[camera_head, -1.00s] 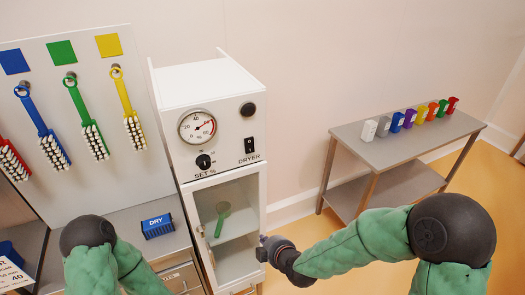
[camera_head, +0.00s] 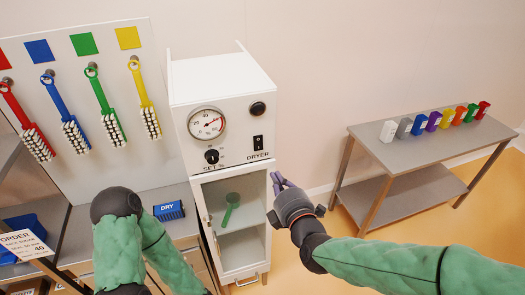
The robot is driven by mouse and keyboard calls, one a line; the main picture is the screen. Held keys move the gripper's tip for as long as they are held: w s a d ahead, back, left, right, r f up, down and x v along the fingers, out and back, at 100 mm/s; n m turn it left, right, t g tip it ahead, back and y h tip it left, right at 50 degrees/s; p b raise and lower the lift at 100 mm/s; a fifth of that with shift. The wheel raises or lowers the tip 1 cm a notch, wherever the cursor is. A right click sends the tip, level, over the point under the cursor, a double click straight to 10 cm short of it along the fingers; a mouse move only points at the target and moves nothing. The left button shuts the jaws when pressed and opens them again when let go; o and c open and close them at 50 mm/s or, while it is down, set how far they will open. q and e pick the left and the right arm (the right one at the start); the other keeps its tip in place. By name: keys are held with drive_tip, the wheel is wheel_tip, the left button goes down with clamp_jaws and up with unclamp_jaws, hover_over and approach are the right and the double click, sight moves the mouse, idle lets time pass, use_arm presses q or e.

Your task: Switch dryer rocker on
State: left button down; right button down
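The dryer (camera_head: 222,85) is a white cabinet with a round dial gauge, a SET knob (camera_head: 211,156) and a black knob at upper right. Its black rocker switch (camera_head: 257,142) sits above the DRYER label; its on or off position is too small to tell. My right gripper (camera_head: 281,183) is right of and below the rocker, beside the dryer's lower compartment, apart from the rocker. Its purple-grey fingers point up and left, with a small gap seeming to show between them; nothing is seen in them. My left arm shows at lower left; its gripper is not visible.
A green scoop (camera_head: 230,208) is inside the dryer's glass-fronted compartment. A blue DRY box (camera_head: 169,211) sits on the counter to the left. Coloured brushes hang on a board (camera_head: 113,170).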

sight(259, 147)
drive_tip(key=shift+w, duration=0.1)
drive_tip(key=x, duration=1.4)
drive_tip(key=b, duration=0.2)
drive_tip(key=t+b, duration=0.1)
drive_tip(key=b, duration=0.2)
drive_tip(key=shift+w+f, duration=0.2)
drive_tip(key=shift+f, duration=0.2)
drive_tip(key=shift+r, duration=0.3)
